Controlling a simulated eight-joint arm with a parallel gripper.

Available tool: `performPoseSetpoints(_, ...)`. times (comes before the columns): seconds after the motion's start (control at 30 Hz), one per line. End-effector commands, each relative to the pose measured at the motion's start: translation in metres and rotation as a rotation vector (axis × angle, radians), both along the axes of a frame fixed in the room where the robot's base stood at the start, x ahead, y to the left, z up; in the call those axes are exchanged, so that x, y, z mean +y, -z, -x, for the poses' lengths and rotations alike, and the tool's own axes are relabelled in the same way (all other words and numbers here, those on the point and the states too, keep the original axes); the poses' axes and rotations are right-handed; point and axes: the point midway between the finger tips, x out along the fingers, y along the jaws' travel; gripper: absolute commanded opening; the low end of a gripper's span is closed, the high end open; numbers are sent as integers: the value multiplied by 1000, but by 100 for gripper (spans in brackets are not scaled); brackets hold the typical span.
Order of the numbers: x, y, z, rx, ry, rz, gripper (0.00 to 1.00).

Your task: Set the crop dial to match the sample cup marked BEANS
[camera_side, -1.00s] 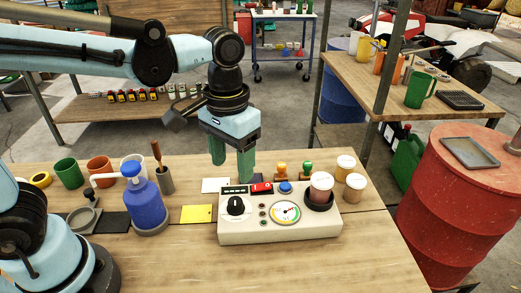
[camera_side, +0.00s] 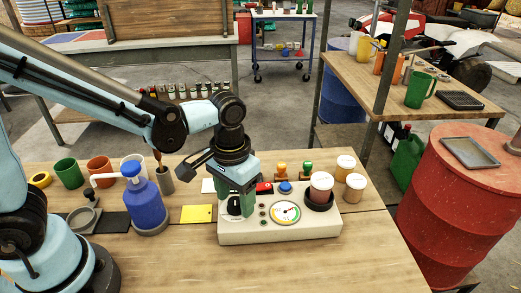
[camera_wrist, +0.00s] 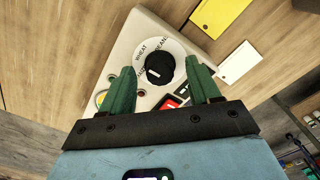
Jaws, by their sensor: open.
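The tester (camera_side: 305,228) is a cream box on the bench. Its crop dial is a black knob (camera_wrist: 160,68) on a white disc; WHEAT and part of BEANS are readable on the disc in the wrist view. I cannot tell surely which word the knob points at. My gripper (camera_side: 238,210) is open, pointing down over the dial, its green fingers either side of the knob in the wrist view; contact cannot be told. A sample cup (camera_side: 321,188) with a white lid sits in the black well. Two more lidded cups (camera_side: 346,164) (camera_side: 354,187) stand to its right. No cup's marking is legible.
A red switch (camera_side: 265,188), a blue button (camera_side: 285,188) and a round gauge (camera_side: 286,213) are near the dial. Orange and green stamps stand behind the tester. The bench front is clear.

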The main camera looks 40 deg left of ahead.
Motion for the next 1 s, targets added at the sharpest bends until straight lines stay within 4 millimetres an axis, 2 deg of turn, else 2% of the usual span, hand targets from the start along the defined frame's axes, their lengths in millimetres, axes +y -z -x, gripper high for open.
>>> performPoseSetpoints(0.13, 0, 0, 0, 0, 0, 0, 62)
performPoseSetpoints(0.17, 0, 0, 0, 0, 0, 0, 59)
performPoseSetpoints(0.5, 0, 0, 0, 0, 0, 0, 7)
performPoseSetpoints(0.77, 0, 0, 0, 0, 23, 0, 6)
performPoseSetpoints(1.0, 0, 0, 0, 1, 140, 0, 6)
